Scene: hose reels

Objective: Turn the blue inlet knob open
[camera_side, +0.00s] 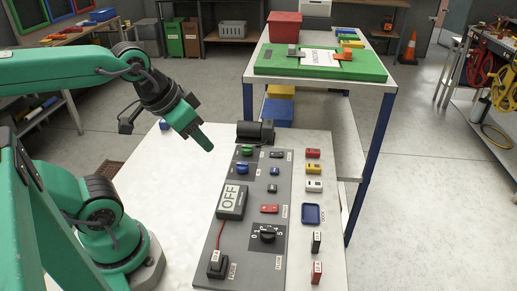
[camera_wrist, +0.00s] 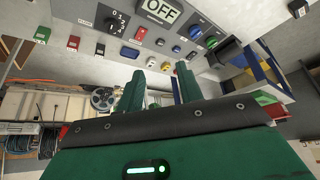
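A blue knob (camera_side: 243,169) sits on the grey control panel (camera_side: 225,256), just below a green knob (camera_side: 247,151) near the panel's far end. The blue knob also shows in the wrist view (camera_wrist: 196,31), beside the green knob (camera_wrist: 210,42). My gripper (camera_side: 206,143) hangs in the air up and left of the knobs, apart from the panel. In the wrist view its two green fingers (camera_wrist: 160,84) stand apart with nothing between them.
The panel also carries an OFF display (camera_side: 231,201), a red switch (camera_side: 270,209) and a black dial (camera_side: 267,234). A dark motor-like block (camera_side: 255,133) stands at its far end. Coloured blocks and a blue tray (camera_side: 311,214) lie to the right. The white table left is mostly clear.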

